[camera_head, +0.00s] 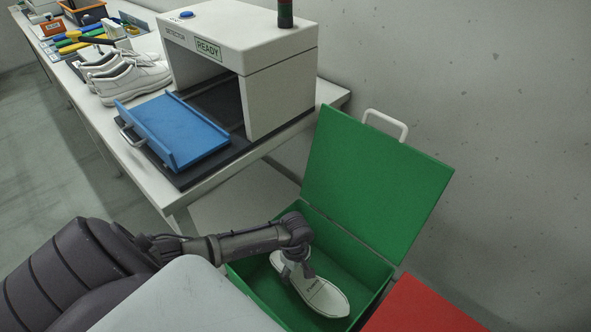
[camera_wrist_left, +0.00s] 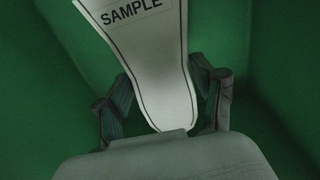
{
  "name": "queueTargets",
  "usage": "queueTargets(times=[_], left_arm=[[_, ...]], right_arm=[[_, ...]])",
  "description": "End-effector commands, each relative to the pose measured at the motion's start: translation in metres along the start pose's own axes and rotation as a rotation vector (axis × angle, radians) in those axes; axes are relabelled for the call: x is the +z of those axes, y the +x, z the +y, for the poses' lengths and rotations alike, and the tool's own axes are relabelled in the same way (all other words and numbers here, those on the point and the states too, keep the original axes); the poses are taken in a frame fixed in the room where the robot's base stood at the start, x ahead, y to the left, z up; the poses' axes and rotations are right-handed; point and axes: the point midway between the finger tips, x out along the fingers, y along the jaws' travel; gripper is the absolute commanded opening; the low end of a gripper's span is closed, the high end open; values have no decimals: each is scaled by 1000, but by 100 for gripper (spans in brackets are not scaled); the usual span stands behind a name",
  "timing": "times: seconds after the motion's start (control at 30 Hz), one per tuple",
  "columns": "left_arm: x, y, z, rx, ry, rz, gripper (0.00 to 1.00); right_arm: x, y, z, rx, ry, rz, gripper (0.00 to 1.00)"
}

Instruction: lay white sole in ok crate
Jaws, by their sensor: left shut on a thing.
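The white sole (camera_head: 322,295) is inside the open green crate (camera_head: 262,292) in the head view. My left gripper (camera_head: 297,268) reaches down into the crate and is shut on the sole's narrower end. In the left wrist view the sole (camera_wrist_left: 150,60) bears the word SAMPLE and lies between the two fingers of my left gripper (camera_wrist_left: 165,110), with green walls around it. I cannot tell whether the sole touches the crate floor. My right gripper is not in view.
The crate's green lid (camera_head: 375,180) stands open at the back. A red surface (camera_head: 420,308) is close on the right. The white detector (camera_head: 280,95) marked READY, a blue tray (camera_head: 175,130) and white shoes (camera_head: 125,78) are on the table behind.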

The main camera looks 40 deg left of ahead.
Motion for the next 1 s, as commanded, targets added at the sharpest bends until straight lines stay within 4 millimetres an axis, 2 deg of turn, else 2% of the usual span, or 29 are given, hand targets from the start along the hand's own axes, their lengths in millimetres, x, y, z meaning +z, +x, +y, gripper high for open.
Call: queueTargets(times=[0.3,0.33,0.5,0.83,1.0], left_arm=[[0,1,1,1,0,0,24],[0,1,0,1,0,0,70],[0,1,0,1,0,0,98],[0,1,0,0,1,0,98],[0,-15,1,3,3,0,98]], right_arm=[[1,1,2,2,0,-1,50],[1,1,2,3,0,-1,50],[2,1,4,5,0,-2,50],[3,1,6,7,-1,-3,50],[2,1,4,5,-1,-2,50]])
